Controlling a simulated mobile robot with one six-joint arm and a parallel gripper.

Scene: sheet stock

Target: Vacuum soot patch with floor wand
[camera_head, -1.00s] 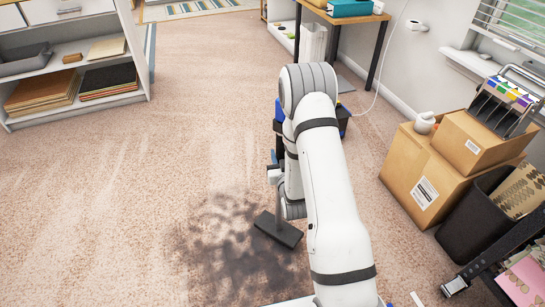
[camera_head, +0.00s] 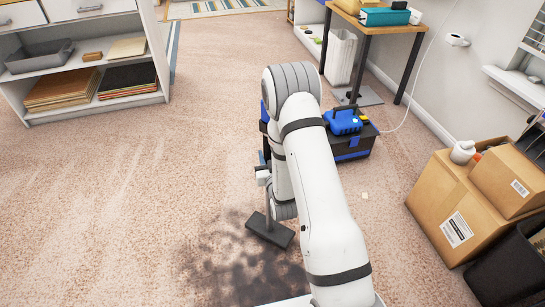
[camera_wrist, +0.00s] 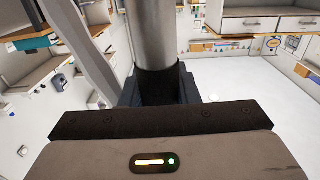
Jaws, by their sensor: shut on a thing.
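The soot patch (camera_head: 225,262) is a dark, blotchy stain on the pinkish carpet at the bottom centre of the head view. The floor wand's flat dark head (camera_head: 269,231) rests at the upper right part of the stain, with a thin upright tube above it. My gripper (camera_head: 263,176) is beside the tube, partly hidden by my white arm. In the wrist view my gripper (camera_wrist: 165,88) is shut around the wand's grey tube (camera_wrist: 158,35), at a dark section. My arm hides part of the carpet right of the wand head.
A black and blue case (camera_head: 350,140) stands on the floor behind my arm. Cardboard boxes (camera_head: 450,210) and a dark bin (camera_head: 510,265) line the right side. A shelf unit (camera_head: 100,115) stands at upper left. The carpet at left and centre is clear.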

